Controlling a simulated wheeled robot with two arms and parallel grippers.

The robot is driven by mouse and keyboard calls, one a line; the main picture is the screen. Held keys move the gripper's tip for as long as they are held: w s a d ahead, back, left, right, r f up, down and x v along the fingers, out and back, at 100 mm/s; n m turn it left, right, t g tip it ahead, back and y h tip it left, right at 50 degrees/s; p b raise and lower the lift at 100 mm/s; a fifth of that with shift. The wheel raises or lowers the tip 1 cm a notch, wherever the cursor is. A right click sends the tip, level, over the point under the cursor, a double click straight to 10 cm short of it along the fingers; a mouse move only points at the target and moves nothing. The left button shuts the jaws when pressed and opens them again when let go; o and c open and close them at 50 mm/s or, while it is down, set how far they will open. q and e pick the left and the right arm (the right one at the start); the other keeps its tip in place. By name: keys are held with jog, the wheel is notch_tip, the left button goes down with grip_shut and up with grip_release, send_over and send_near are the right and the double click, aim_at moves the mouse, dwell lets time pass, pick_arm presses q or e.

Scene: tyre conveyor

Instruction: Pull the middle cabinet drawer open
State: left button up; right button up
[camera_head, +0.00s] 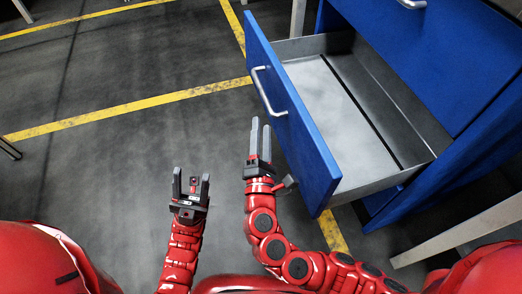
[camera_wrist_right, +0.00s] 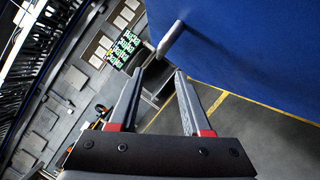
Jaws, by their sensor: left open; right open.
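The blue cabinet (camera_head: 425,60) stands at the right in the head view. One drawer (camera_head: 300,130) is pulled well out, and its grey metal inside (camera_head: 345,120) is empty. Its silver bar handle (camera_head: 268,92) is on the blue front. The handle's end also shows in the right wrist view (camera_wrist_right: 170,38). My right gripper (camera_head: 260,130) is open just below the handle, beside the drawer front; the wrist view shows its fingers (camera_wrist_right: 158,80) apart with nothing between them. My left gripper (camera_head: 191,180) is open and empty, to the left over the floor.
Another drawer handle (camera_head: 411,3) shows above on the cabinet. Yellow floor lines (camera_head: 130,108) cross the dark floor, which is clear at the left. A grey leg or beam (camera_head: 460,230) is at the lower right. The wrist view shows a board with green items (camera_wrist_right: 124,48) in the background.

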jog(key=v, duration=0.6)
jog(key=shift+s, duration=0.3)
jog(key=shift+f, duration=0.1)
